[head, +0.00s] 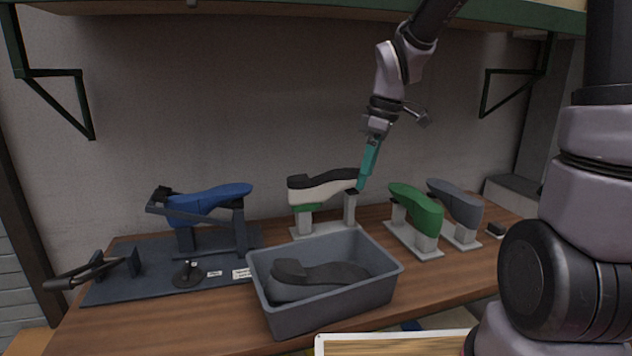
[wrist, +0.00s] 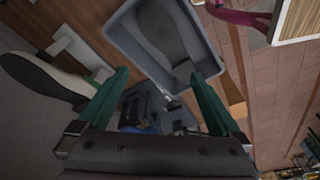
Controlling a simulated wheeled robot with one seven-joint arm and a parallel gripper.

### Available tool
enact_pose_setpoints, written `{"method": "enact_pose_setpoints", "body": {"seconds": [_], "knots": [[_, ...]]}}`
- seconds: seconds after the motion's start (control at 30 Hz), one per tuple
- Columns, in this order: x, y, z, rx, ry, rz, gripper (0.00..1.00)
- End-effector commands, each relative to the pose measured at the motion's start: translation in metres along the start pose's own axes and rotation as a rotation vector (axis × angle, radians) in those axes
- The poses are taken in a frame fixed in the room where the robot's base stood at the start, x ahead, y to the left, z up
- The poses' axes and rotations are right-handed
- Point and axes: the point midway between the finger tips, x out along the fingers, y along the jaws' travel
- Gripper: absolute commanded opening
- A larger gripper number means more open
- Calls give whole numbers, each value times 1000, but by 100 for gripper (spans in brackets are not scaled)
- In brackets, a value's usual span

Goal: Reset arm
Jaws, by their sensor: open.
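My gripper (head: 365,168) has teal fingers and hangs above the workbench, beside the toe end of a white and black shoe last (head: 322,189) on a grey stand. Whether they touch cannot be told from the head view. In the wrist view my gripper (wrist: 162,95) has its two fingers spread wide with nothing between them close up. The white and black last also shows in the wrist view (wrist: 45,78), to the left of the fingers. A grey bin (head: 333,308) stands below with a dark grey sole-shaped piece (head: 318,276) lying in it.
A blue last (head: 210,203) sits in a dark fixture at the left. A green last (head: 416,208) and a grey last (head: 456,202) are on stands to the right. A green-edged shelf (head: 300,10) runs overhead. A light-framed board (head: 395,343) is at the front.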

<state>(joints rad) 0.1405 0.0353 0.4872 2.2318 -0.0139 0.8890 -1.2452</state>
Motion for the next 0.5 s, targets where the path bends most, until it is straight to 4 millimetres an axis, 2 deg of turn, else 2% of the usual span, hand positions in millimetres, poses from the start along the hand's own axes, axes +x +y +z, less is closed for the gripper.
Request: {"method": "enact_pose_setpoints", "body": {"seconds": [0.03, 0.17, 0.3, 0.5], "knots": [[-19, -1, 11, 109, 4, 56, 100], [-63, -7, 40, 429, 55, 173, 100], [-106, -21, 71, 773, 168, 264, 100], [-151, -49, 110, 1202, 383, 301, 100]]}}
